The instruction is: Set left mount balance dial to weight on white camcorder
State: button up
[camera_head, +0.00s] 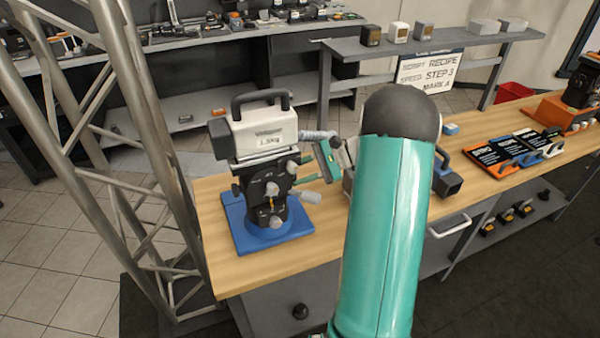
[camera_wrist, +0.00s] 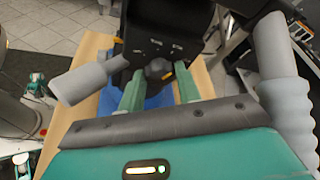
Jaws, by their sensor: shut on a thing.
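The white camcorder (camera_head: 264,131) with a dark top handle sits on the left mount (camera_head: 266,188). Its side label seems to read 1.5KG. The mount is black with grey knobs and levers and stands on a blue base plate (camera_head: 240,233). My gripper (camera_wrist: 160,72) has its two green fingers on either side of a dark round dial (camera_wrist: 157,69) with a yellow mark, and is shut on it. In the head view, the green fingers reach the mount's right side, and the dial's setting cannot be read there.
My teal arm hides part of the wooden table (camera_head: 225,270) and another camcorder. A metal truss (camera_head: 110,130) stands close at left.

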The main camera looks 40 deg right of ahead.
jog(key=m+g, duration=0.2)
jog(key=m, duration=0.1)
jog(key=shift+w+d, duration=0.1)
jog(key=shift+w, duration=0.1)
jog(key=shift+r+m, duration=0.1)
jog(key=shift+m, duration=0.2)
dwell(0.4)
jog(key=o, duration=1)
jog(key=shift+c, duration=0.2)
jog(key=shift+d, duration=0.1)
jog(key=v, duration=1.3)
jog(key=shift+w+d, duration=0.15)
jog(key=shift+d, duration=0.2)
